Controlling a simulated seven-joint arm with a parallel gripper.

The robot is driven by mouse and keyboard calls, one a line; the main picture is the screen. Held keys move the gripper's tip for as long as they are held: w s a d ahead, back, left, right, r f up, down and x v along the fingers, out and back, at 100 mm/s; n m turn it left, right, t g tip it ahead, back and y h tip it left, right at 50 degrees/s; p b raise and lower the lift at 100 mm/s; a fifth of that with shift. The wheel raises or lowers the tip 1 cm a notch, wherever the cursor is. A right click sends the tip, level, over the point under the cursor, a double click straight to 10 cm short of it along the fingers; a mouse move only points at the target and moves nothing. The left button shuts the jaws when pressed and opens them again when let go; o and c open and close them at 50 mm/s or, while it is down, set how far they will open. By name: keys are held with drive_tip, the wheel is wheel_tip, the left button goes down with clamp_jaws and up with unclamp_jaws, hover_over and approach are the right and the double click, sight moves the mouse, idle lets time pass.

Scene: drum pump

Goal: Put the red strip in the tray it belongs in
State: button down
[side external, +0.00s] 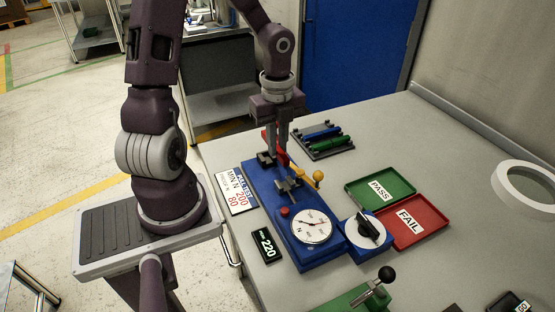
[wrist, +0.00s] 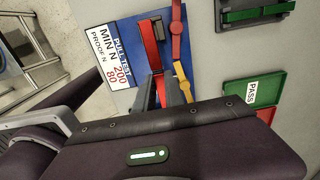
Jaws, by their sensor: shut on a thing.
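The red strip (wrist: 151,46) stretches upward from between my fingers in the wrist view, over the blue tester base. My gripper (wrist: 160,90) is shut on it, and the fingers hide part of it. In the side view my gripper (side external: 277,148) points down over the far end of the blue tester (side external: 265,190), and red shows beside the fingers. I cannot tell whether the strip still touches the tester's clamps. The green PASS tray (side external: 380,187) and the red FAIL tray (side external: 411,222) lie to the right and look empty apart from their labels.
A placard (side external: 235,192) reads MIN N 200, PROOF N 80. A small display (side external: 267,245) appears to read 220. The tester has a dial (side external: 312,227) and yellow lever (side external: 304,176). A dark rack (side external: 324,141) with green and blue pieces stands behind.

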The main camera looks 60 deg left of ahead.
sight(278, 148)
drive_tip(key=shift+r, duration=3.1)
drive_tip(key=w+d+f+n, duration=0.25)
drive_tip(key=w+n, duration=0.55)
drive_tip(key=w, duration=0.6)
drive_tip(key=w+d+f+n, duration=0.2)
drive_tip(key=w+d+n, duration=0.1)
drive_tip(key=w+d+f+n, duration=0.3)
drive_tip(key=d, duration=0.1)
drive_tip(key=w+d+f+n, duration=0.2)
drive_tip(key=w+d+n, duration=0.1)
drive_tip(key=w+d, duration=0.1)
drive_tip(key=shift+w+f, duration=0.1)
drive_tip(key=shift+f, duration=0.1)
drive_tip(key=shift+w+d+f+n, duration=0.15)
drive_tip(key=shift+d+f+n, duration=0.1)
drive_tip(key=shift+f+n, duration=0.15)
drive_tip(key=shift+f, duration=0.9)
drive_tip(key=shift+f, duration=0.1)
drive_tip(key=shift+f, duration=0.5)
drive_tip(key=shift+f, duration=0.2)
